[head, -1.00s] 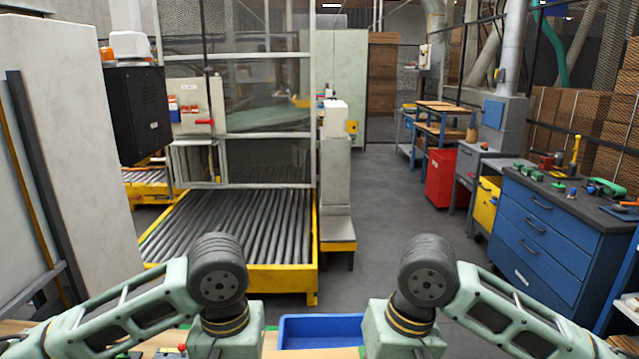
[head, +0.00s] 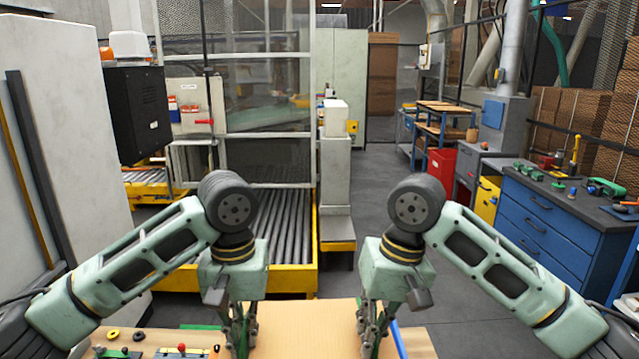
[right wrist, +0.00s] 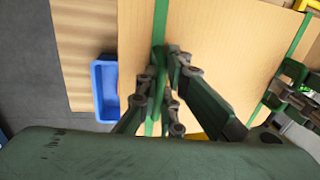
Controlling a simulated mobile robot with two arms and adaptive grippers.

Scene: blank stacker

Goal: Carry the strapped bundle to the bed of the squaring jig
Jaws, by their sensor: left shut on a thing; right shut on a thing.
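The strapped bundle (head: 305,325) is a flat tan block, seen at the bottom of the head view between my grippers. In the right wrist view the bundle (right wrist: 225,30) carries two green straps. My right gripper (right wrist: 158,75) is shut on the near strap area of the bundle; it also shows in the head view (head: 369,345). My left gripper (head: 240,345) is shut on the bundle at its left side. It also shows at the right edge of the right wrist view. The bundle's lower part is out of the head view. I cannot make out the squaring jig.
A blue tray (right wrist: 105,92) lies beside the bundle, mostly hidden in the head view. Small parts lie on the bench (head: 135,335) at lower left. A yellow-framed roller conveyor (head: 285,225) stands ahead. A blue drawer cabinet (head: 545,235) is at right. Grey floor lies between them.

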